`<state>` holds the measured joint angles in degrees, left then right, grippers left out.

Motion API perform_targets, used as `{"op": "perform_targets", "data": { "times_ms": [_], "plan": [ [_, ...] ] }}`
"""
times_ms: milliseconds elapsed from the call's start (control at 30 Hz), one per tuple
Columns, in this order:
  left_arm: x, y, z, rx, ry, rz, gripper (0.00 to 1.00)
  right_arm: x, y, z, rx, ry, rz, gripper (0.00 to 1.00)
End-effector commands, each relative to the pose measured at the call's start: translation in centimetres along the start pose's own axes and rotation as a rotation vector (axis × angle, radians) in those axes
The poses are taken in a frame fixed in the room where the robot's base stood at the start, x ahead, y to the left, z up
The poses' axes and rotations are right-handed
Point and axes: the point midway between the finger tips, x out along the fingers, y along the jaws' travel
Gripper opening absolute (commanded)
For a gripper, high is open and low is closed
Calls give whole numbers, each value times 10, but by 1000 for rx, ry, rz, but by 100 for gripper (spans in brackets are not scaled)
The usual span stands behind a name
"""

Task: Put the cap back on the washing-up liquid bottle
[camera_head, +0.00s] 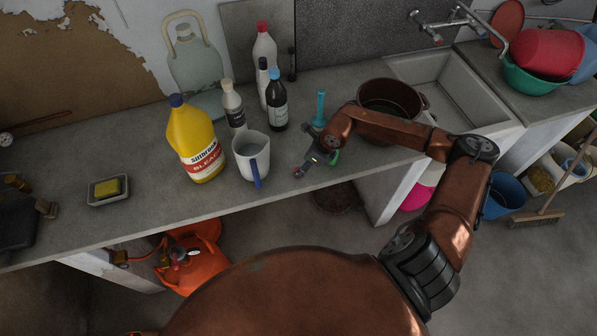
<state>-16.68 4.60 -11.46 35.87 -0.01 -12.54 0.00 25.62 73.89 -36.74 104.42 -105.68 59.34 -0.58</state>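Several bottles stand on the counter, and I cannot tell for sure which one is the washing-up liquid bottle. A pale bottle with a red cap (264,50) stands at the back. A loose cap cannot be made out. My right gripper (311,165) is low over the counter's front edge, right of a white jug (251,157). A small green thing (334,158) shows beside it, partly hidden. Its fingers are too small to read. My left gripper is out of view.
A yellow bleach bottle (195,140) stands left of the jug. An upright turquoise object (319,109) and a brown pot (391,97) are close behind my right forearm. A sponge dish (108,190) lies left. The counter between dish and bleach is clear. The sink (451,88) is right.

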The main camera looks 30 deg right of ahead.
Motion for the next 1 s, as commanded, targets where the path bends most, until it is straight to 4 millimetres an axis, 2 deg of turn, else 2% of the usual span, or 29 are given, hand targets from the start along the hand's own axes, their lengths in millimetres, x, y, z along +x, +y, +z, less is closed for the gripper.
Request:
{"op": "perform_targets", "data": {
  "times_ms": [100,300,667,1000],
  "plan": [
    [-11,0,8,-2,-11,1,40,16,5,2,1,0,3,47],
    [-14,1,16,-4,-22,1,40,39,4,1,1,0,0,47],
    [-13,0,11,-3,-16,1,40,41,4,0,0,0,0,47],
    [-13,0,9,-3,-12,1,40,41,4,0,0,1,0,24]
  ]
}}
